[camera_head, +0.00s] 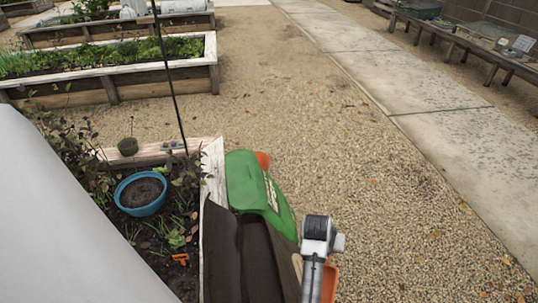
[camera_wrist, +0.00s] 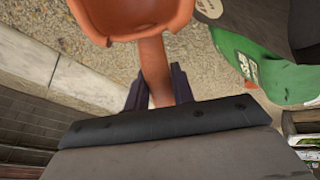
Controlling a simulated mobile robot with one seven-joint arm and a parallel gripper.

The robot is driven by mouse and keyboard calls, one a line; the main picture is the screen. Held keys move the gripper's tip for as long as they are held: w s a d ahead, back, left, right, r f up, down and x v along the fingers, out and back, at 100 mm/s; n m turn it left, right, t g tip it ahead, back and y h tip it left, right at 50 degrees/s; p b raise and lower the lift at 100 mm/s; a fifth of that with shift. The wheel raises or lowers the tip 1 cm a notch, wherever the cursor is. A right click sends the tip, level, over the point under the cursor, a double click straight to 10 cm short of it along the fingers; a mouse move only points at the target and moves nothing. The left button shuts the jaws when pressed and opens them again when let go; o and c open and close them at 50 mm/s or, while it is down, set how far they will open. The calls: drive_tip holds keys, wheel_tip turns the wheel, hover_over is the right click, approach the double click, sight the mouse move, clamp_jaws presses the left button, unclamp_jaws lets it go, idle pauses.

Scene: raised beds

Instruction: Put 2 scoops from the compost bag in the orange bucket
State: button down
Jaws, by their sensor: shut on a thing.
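My gripper (camera_wrist: 158,88) is shut on the handle of an orange scoop (camera_wrist: 155,62), seen in the wrist view. The scoop's bowl is at the top edge and partly cut off; I cannot tell whether it holds anything. Part of the scoop also shows in the head view (camera_head: 330,284), beside the compost bag. The green and dark compost bag (camera_head: 252,185) lies at the bottom middle of the head view, left of my wrist, and at the right of the wrist view (camera_wrist: 262,70). A bit of orange (camera_head: 262,160) shows behind the bag, mostly hidden; it may be the orange bucket.
A raised bed with a pale edge (camera_head: 213,165) lies left of the bag. It holds plants, a blue pot of soil (camera_head: 140,210) and a small orange object (camera_head: 181,258). A thin dark pole (camera_head: 168,75) stands there. Gravel (camera_head: 370,190) to the right is clear.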

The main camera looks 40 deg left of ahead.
drive_tip(key=s+a+r+n+t+y+p, duration=0.1)
drive_tip(key=s+a+r+n+y, duration=0.1)
drive_tip(key=s+a+r, duration=0.3)
drive_tip(key=s+a+r+n+t+y+p, duration=0.1)
drive_tip(key=s+a+y+p, duration=0.15)
drive_tip(key=a, duration=0.55)
drive_tip(key=s+a+r+n+y, duration=0.1)
drive_tip(key=s+a+r+n, duration=0.1)
drive_tip(key=s+a+r, duration=0.3)
wheel_tip(320, 180, down, 19)
drive_tip(key=a+b, duration=0.1)
drive_tip(key=b, duration=1.1)
drive_tip(key=shift+w+f+b, duration=0.15)
drive_tip(key=shift+w+b, duration=0.15)
drive_tip(key=shift+w, duration=0.15)
drive_tip(key=w+a+r+g+h+p, duration=0.1)
drive_tip(key=a+r+g+h+p, duration=0.1)
drive_tip(key=r+p, duration=0.4)
drive_tip(key=w+a+r+g+h+p, duration=0.2)
drive_tip(key=r+h+p, duration=0.1)
drive_tip(key=r+p, duration=0.4)
drive_tip(key=shift+r+g, duration=0.2)
drive_tip(key=shift+g, duration=0.2)
